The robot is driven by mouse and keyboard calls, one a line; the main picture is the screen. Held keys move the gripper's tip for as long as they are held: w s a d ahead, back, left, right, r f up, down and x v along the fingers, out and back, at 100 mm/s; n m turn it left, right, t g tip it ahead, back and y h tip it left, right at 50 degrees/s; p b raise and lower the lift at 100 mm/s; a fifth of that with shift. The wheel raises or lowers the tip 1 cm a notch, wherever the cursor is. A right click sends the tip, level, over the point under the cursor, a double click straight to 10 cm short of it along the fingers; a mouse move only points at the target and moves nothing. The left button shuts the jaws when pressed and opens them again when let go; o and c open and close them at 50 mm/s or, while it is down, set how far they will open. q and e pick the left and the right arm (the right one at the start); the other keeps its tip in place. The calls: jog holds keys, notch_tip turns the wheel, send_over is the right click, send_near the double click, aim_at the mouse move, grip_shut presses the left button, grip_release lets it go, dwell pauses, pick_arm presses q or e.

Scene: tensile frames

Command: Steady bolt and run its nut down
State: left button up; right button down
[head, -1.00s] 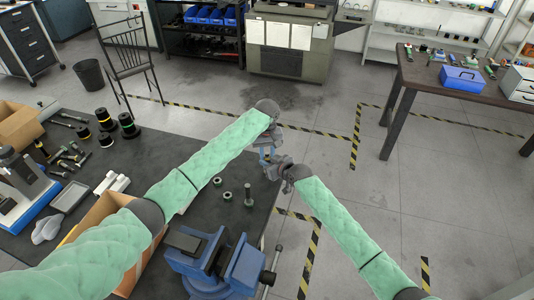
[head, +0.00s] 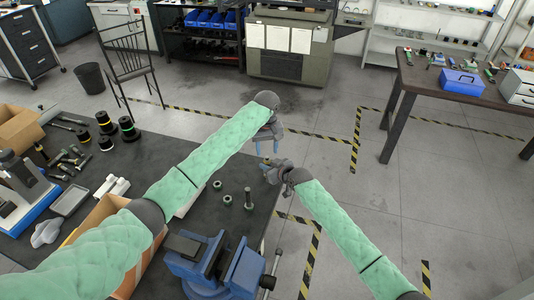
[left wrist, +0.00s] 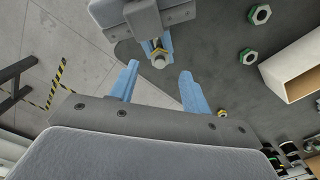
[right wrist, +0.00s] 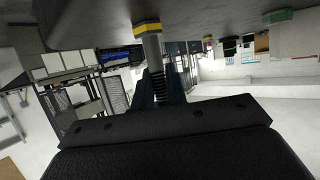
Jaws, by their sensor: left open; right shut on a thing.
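A bolt (right wrist: 152,48) with a grey shank and dark thread is held in my right gripper (head: 270,167). It has a yellow band at its upper end in the right wrist view. My right gripper is shut on it. In the left wrist view, a hex-shaped metal end with a yellow ring (left wrist: 159,60) shows between the right fingers; I cannot tell whether it is a nut. My left gripper (left wrist: 158,80) is open and empty, its blue fingertips near that end, apart from it. It also shows in the head view (head: 267,147), just above the right gripper.
Another bolt (head: 248,198) stands upright on the dark table (head: 165,155), near two loose nuts (head: 227,199) (head: 217,185). A blue vise (head: 240,268) sits at the table's front edge. An open box (head: 95,215) is left of it.

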aim_at(267, 157)
pick_arm(q)
jog(key=shift+w+r, duration=0.1)
jog(key=shift+r, duration=0.1)
jog(key=shift+c, duration=1.4)
jog(key=w+a+r+t+y, duration=0.1)
jog(key=w+a+r, duration=0.25)
jog(key=r, duration=0.25)
jog(key=s+d+m, duration=0.1)
jog(key=s+d+f+m, duration=0.1)
jog(key=m, duration=0.1)
jog(key=s+d+f+m+g, duration=0.1)
jog(key=m, duration=0.1)
jog(key=shift+s+d+f+h, duration=0.15)
jog(key=shift+s+f+h, duration=0.05)
jog(key=shift+s+h, duration=0.2)
jog(key=shift+d+m, duration=0.1)
jog(key=shift+m, duration=0.3)
jog(key=shift+f, duration=0.1)
jog(key=shift+f, duration=3.9)
